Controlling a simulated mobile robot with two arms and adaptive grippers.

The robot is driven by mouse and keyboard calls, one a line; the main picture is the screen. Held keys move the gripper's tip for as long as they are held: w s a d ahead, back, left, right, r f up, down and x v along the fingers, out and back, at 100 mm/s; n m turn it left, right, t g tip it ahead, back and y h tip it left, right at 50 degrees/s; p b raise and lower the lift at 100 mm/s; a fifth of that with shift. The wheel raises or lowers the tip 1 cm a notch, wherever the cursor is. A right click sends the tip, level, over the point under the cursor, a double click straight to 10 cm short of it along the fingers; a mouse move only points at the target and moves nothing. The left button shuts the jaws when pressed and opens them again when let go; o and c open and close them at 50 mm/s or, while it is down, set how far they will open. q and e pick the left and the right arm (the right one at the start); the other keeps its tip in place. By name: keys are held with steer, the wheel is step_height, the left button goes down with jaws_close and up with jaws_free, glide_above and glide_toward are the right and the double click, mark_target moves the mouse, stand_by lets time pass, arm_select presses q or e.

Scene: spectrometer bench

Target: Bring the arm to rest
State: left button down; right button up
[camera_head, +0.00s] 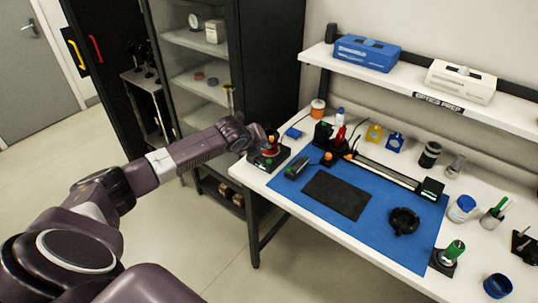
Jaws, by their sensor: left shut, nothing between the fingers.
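My left arm (185,153) reaches in from the lower left, stretched across the open floor toward the bench's front left corner. My left gripper (269,146) is at its end, small in the picture, shut and empty. It is over or just in front of a black block with a red and orange top (268,160) at the corner of the white bench (340,228). I cannot tell whether they touch. My right gripper is not in view.
A blue mat (283,190) with a black pad (336,194) and a black round dish (403,221) covers the bench's middle. Bottles and small holders stand around it. A shelf (500,105) hangs above. An open dark cabinet (270,60) stands behind my arm. The floor at left is clear.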

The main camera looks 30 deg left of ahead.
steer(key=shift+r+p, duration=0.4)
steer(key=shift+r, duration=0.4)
